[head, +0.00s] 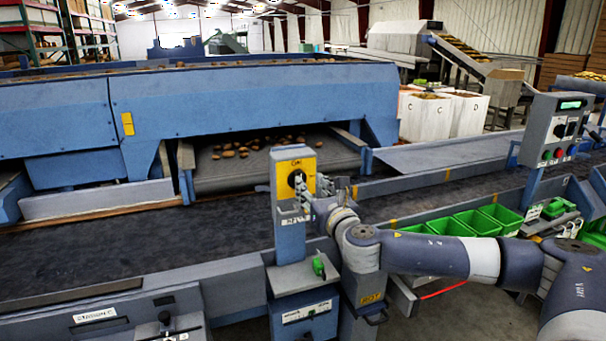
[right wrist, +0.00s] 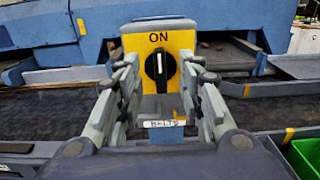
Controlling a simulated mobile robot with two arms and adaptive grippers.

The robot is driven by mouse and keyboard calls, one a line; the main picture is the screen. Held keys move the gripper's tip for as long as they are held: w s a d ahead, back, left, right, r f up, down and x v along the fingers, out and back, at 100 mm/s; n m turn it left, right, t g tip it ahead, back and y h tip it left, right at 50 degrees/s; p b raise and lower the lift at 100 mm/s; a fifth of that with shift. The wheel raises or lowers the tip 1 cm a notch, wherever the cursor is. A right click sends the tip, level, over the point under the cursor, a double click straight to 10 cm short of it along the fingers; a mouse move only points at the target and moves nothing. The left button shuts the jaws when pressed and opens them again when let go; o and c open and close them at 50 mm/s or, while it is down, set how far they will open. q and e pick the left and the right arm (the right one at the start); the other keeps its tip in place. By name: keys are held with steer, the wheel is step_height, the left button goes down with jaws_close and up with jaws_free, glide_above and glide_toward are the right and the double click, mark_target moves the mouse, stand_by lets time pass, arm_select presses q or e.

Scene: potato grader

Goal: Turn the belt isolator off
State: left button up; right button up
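The belt isolator (head: 295,165) is a yellow plate on a blue-grey post in the middle of the head view. In the right wrist view its plate (right wrist: 176,42) reads ON above a round black knob (right wrist: 160,66), whose white mark stands upright. A label below it appears to read BELTS. My right gripper (head: 303,193) is at the front of the isolator. In the right wrist view the gripper (right wrist: 160,85) is open, with one finger on each side of the knob and visible gaps to it. My left gripper is not in view.
A dark conveyor belt (head: 120,245) runs behind the post. A control box with buttons (head: 556,130) stands at the right. A small green item (head: 319,266) is on the post's base.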

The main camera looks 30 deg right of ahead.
mark_target(302, 176)
steer(key=shift+p+x, duration=0.7)
steer(key=shift+x, duration=2.35)
steer(key=shift+a, duration=0.1)
jaws_close()
